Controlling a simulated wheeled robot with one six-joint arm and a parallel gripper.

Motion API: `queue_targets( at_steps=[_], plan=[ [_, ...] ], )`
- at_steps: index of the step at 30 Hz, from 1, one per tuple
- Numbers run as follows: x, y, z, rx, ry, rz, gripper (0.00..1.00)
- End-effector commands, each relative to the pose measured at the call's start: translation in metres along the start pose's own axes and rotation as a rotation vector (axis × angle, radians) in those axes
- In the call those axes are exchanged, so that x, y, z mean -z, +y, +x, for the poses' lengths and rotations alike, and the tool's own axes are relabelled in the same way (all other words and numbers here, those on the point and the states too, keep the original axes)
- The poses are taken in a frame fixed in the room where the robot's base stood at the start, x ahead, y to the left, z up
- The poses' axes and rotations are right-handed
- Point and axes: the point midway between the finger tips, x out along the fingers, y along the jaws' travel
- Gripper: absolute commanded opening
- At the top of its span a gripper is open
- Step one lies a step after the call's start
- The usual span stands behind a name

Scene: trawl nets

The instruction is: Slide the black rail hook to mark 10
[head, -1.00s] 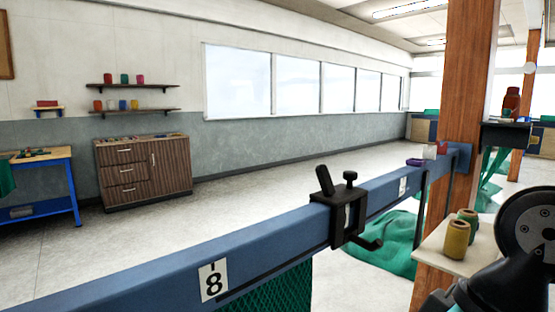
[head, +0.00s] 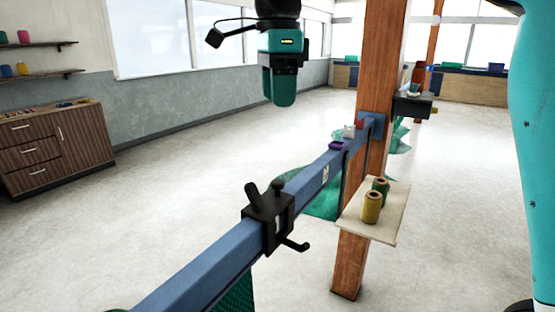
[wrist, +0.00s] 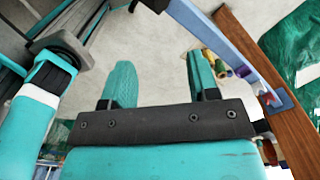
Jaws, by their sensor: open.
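The black rail hook (head: 268,218) sits clamped around the blue rail (head: 205,268), with a lever and a knob on top and a hook arm sticking out to the right. A white mark plate (head: 325,174) is on the rail's side beyond the hook; its number is too small to read. My gripper (head: 283,100) hangs fingers down in the air at the top of the head view, above and apart from the hook. In the wrist view its two teal fingers (wrist: 160,68) stand apart with nothing between them. The rail (wrist: 238,42) also shows there at upper right.
A wooden post (head: 375,130) stands at the rail's far end. A small shelf (head: 385,225) with yellow and green spools juts out right of the rail. Green netting (head: 318,205) hangs below. The floor to the left is open.

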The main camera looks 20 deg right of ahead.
Motion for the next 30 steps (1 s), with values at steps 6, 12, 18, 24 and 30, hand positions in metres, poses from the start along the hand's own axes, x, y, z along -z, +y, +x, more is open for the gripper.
queue_targets(
  at_steps=[6,12,18,24,30],
  plan=[
    [0.0,-0.002,0.015,-0.006,0.003,0.052,0.55],
    [0.0,-0.001,0.058,-0.007,0.003,0.049,0.55],
    [-0.001,-0.001,0.104,-0.007,0.002,0.048,0.55],
    [-0.001,-0.001,0.142,-0.005,0.002,0.047,0.55],
    [-0.001,-0.002,0.164,-0.002,0.0,0.047,0.55]
  ],
)
